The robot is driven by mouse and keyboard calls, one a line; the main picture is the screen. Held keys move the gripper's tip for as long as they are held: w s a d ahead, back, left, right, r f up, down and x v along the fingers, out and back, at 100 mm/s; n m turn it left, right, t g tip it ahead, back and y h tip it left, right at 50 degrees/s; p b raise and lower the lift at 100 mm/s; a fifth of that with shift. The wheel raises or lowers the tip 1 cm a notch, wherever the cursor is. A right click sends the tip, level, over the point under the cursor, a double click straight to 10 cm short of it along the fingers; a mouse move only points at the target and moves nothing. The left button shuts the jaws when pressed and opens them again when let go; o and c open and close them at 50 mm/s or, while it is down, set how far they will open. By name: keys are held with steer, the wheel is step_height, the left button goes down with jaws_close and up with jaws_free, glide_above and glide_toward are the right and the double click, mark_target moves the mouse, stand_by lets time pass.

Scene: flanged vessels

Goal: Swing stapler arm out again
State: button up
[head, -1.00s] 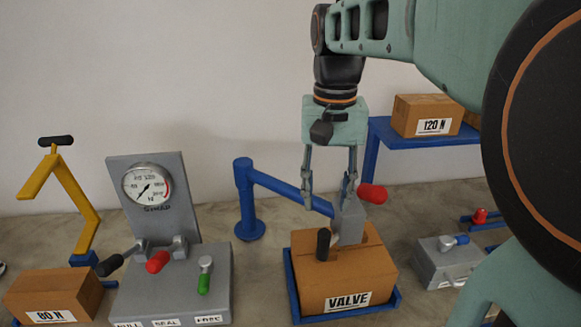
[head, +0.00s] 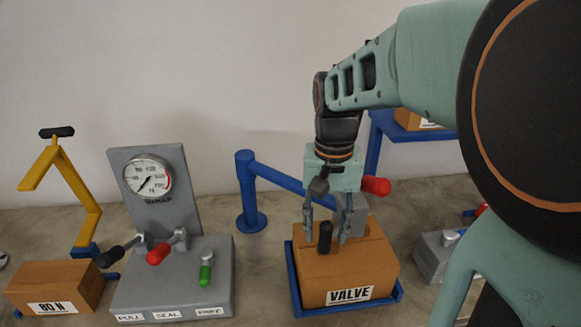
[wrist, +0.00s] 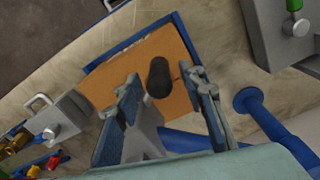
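The stapler is a blue post (head: 248,190) with a blue arm (head: 282,180) reaching right to a grey head (head: 353,213) over the VALVE box (head: 345,270). The head has a red handle (head: 376,186) at its right and an upright black knob (head: 325,237) at its front. My gripper (head: 326,228) points down over the box, its fingers apart on either side of the black knob. In the wrist view the knob (wrist: 158,77) shows between the open fingers, with a gap visible on both sides. The grey head is partly hidden by my gripper.
The VALVE box sits in a blue tray (head: 292,285). A grey gauge panel (head: 180,255) with levers stands left, and an 80 N box (head: 50,285) beyond it. A grey latch box (head: 432,255) stands right.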

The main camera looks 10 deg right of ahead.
jaws_close()
steer(key=shift+w+d, duration=0.1)
steer(key=shift+w, duration=0.05)
stand_by(0.5)
